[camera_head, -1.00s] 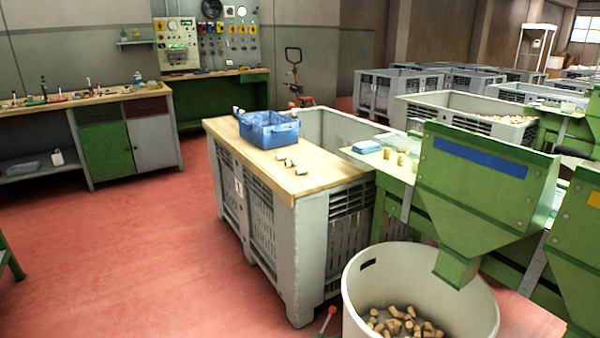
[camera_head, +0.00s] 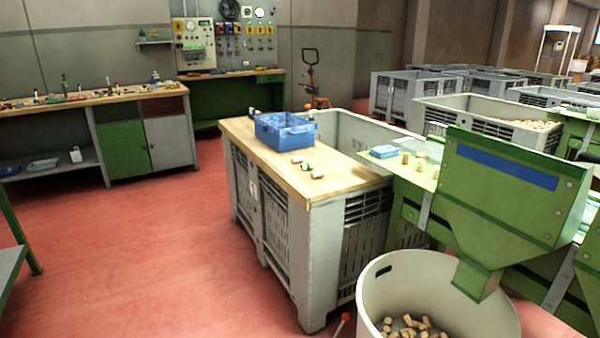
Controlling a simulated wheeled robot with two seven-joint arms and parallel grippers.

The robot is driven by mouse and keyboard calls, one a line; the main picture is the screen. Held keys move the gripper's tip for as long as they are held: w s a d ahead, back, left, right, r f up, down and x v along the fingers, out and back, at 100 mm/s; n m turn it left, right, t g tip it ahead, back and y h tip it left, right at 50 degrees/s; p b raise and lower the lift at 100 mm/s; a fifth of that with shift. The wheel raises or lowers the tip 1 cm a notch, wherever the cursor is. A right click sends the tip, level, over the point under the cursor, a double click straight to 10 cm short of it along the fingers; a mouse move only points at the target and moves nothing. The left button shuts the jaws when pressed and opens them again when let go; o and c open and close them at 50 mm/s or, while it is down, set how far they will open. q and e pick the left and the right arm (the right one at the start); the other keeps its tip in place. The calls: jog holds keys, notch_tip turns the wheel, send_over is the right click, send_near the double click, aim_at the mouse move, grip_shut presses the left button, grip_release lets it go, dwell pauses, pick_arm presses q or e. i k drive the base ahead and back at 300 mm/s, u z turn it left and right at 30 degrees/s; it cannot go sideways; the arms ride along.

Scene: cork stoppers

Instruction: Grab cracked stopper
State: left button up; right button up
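Several small cork stoppers (camera_head: 306,167) lie on the wooden board on top of a grey crate, in front of a blue basket (camera_head: 285,132). Two more stoppers (camera_head: 405,158) stand upright on the green machine's table, beside a light blue box. Many loose corks (camera_head: 408,328) lie in the white bin at the bottom. From here I cannot tell which stopper is cracked. Neither of my grippers shows in the view.
The wooden board (camera_head: 345,184) covers the near side of the grey crate. A green hopper (camera_head: 505,195) hangs over the white bin (camera_head: 375,290). A workbench (camera_head: 170,140) stands at the back left. The red floor (camera_head: 160,250) between is open.

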aim_at(320, 172)
jog(key=u, duration=0.95)
jog(key=i, duration=3.05)
jog(key=z, duration=1.1)
